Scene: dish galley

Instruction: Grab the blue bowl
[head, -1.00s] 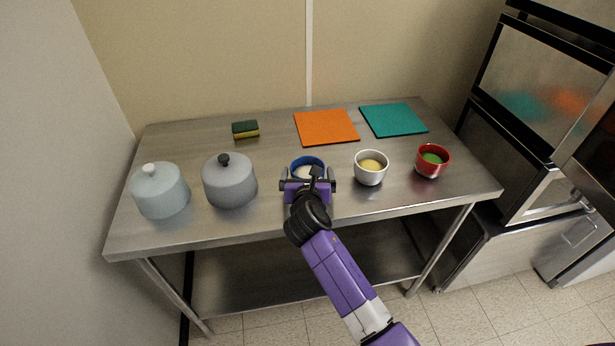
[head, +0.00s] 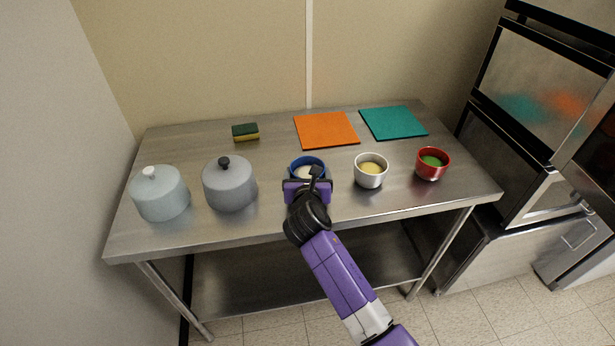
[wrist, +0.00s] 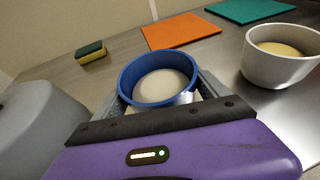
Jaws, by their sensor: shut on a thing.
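The blue bowl (head: 307,163) is at the front middle of the steel table, with pale contents inside. In the wrist view the blue bowl (wrist: 158,72) sits between my gripper's fingers, one on each side. My gripper (head: 307,180) is shut on it; the gripper (wrist: 160,98) also shows in the wrist view. The bowl looks upright. Its lower part is hidden behind my gripper, so I cannot tell whether it touches the table.
A white bowl (head: 370,172) stands close right, then a red bowl (head: 432,165). Two lidded pots, grey (head: 229,187) and pale (head: 160,196), stand left. A sponge (head: 245,132), an orange board (head: 326,129) and a teal board (head: 393,122) lie behind. The steel table (head: 190,146) has free room behind the pots.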

